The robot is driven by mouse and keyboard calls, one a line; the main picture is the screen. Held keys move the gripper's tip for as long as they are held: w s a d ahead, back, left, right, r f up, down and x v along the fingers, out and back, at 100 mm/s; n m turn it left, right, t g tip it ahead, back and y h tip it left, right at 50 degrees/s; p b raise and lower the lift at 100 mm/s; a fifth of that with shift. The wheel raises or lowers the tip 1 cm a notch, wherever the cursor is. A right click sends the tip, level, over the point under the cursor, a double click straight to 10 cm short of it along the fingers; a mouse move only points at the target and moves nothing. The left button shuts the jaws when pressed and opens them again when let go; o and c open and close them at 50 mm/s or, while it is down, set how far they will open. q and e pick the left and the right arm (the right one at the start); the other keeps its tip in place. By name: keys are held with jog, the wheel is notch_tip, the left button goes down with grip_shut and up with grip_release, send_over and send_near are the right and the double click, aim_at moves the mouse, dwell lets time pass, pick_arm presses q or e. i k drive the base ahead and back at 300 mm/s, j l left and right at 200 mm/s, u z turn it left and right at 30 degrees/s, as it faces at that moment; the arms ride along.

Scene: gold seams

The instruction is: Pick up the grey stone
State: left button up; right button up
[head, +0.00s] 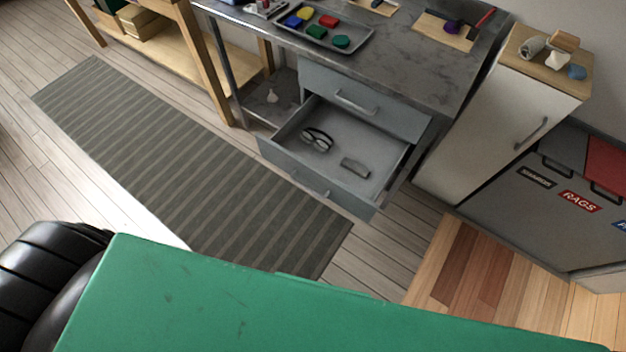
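A small grey block (355,168), which looks like the grey stone, lies flat in the right part of an open drawer (352,133). The drawer belongs to a grey workbench and is pulled out towards me. A pair of dark-framed glasses (317,139) lies to the left of the block, apart from it. Neither of my grippers is in view.
The bench top (400,62) above the drawer holds a tray (350,45) with several coloured pieces. A white cabinet (500,115) stands to the right, beside grey bins (545,215). A striped rug (190,160) lies on open floor to the left.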

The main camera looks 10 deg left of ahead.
aim_at(352, 166)
jog(key=j+z, duration=1.2)
